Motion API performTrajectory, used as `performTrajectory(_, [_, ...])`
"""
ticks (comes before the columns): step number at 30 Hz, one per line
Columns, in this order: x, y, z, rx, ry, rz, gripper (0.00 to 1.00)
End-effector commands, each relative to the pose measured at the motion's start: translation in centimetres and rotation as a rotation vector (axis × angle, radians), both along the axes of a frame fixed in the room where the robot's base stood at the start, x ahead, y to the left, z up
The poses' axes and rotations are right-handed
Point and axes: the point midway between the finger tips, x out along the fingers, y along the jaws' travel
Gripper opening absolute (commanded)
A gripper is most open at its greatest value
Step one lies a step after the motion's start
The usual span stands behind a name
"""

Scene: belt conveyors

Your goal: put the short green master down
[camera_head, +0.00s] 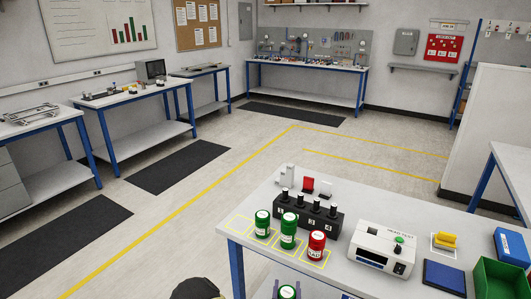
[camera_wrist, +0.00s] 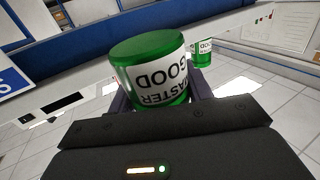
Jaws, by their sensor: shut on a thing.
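My gripper (camera_wrist: 160,100) is shut on a green master (camera_wrist: 150,82), a squat green cylinder with a white label reading MASTER GOOD. In the head view the held green master (camera_head: 287,292) is at the bottom edge, in front of the bench's near edge, and most of my gripper (camera_head: 287,290) is cut off. On the bench stand two other green masters, one at the left (camera_head: 262,223) and a taller one (camera_head: 288,231), and a red master (camera_head: 317,245). Another green cylinder shows behind the held one in the wrist view (camera_wrist: 203,54).
Yellow outlines (camera_head: 236,225) mark the white bench top around the masters. A black numbered block (camera_head: 305,217) with several black-topped pieces stands behind them. To the right are a white instrument (camera_head: 381,248), a yellow part (camera_head: 445,240), a blue pad (camera_head: 444,277) and a green bin (camera_head: 498,282).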

Motion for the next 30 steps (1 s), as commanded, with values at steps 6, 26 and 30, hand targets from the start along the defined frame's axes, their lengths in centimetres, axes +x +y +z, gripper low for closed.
performTrajectory(6, [-1.6, -3.7, -2.9, -0.008, 0.004, 0.043, 0.2])
performTrajectory(26, [-4.6, -8.8, -6.7, 0.0, -0.003, 0.107, 0.2])
performTrajectory(30, [-4.6, -8.9, -6.7, 0.0, -0.002, 0.106, 0.2])
